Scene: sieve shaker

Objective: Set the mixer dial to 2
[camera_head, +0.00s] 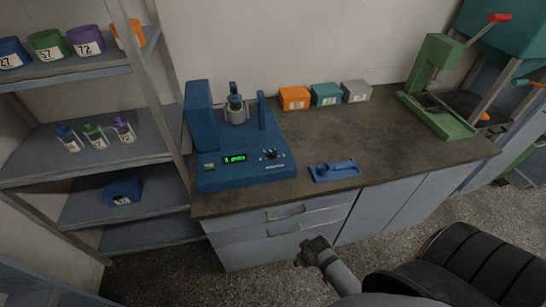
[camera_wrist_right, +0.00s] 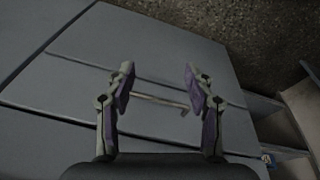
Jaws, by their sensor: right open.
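The blue mixer (camera_head: 243,171) stands on the left part of the counter. Its front panel has a small green lit display (camera_head: 235,158) and a small dark dial (camera_head: 270,154) to the right of it. The dial's setting is too small to read. My right gripper (camera_head: 308,252) is in front of the counter, below the mixer and apart from it. In the right wrist view the right gripper (camera_wrist_right: 158,92) is open and empty, with cabinet fronts and a drawer handle (camera_wrist_right: 160,102) behind its fingers. My left gripper is in neither view.
A blue tray with a round recess (camera_head: 335,171) lies right of the mixer. Orange (camera_head: 294,98), teal (camera_head: 326,95) and grey (camera_head: 357,92) boxes stand along the wall. A green press (camera_head: 437,95) is at the right. Shelves (camera_head: 85,150) stand left. The counter's middle is clear.

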